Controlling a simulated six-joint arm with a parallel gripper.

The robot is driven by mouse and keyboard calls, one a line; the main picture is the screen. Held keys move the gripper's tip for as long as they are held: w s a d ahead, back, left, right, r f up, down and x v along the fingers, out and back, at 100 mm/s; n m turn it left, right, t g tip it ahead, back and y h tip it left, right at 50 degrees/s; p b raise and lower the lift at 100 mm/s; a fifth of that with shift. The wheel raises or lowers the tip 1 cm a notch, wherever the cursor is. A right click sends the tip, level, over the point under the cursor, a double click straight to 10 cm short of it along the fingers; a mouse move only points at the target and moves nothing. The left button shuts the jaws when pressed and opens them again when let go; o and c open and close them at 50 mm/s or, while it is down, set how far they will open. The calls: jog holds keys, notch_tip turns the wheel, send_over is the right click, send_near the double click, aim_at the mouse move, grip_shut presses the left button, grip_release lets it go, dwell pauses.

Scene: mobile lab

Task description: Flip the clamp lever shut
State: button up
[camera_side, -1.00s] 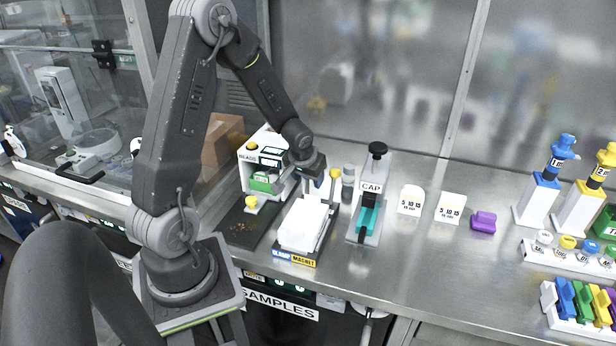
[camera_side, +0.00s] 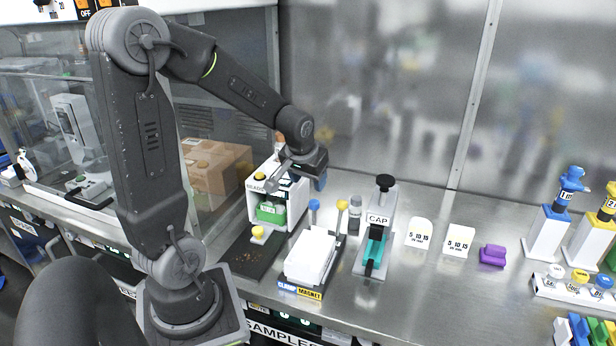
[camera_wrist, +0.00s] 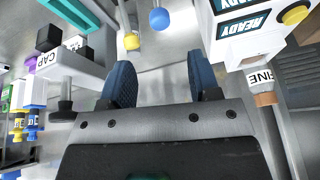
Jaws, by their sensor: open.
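The white block station with the blue CLAMP label (camera_side: 287,286) and yellow MAGNET label (camera_side: 310,294) stands on the bench, mid-picture in the side view. Behind its white block (camera_side: 311,254) rise two knobbed levers. A blue knob (camera_side: 314,204) and a yellow knob (camera_side: 342,204) both stand up. My gripper (camera_side: 318,182) is above and behind the knobs, empty and apart from them. In the wrist view my gripper (camera_wrist: 163,78) is open, with two blue fingers. The blue knob (camera_wrist: 159,20) and yellow knob (camera_wrist: 132,41) lie beyond the fingertips.
The CAP press (camera_side: 376,219) and a small vial (camera_side: 354,220) stand to the right. A purple block (camera_side: 492,255) lies farther right. The front bench strip is clear.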

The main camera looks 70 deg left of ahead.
aim_at(314, 216)
jog(key=shift+s+d+r, duration=0.1)
jog(key=shift+r, duration=0.15)
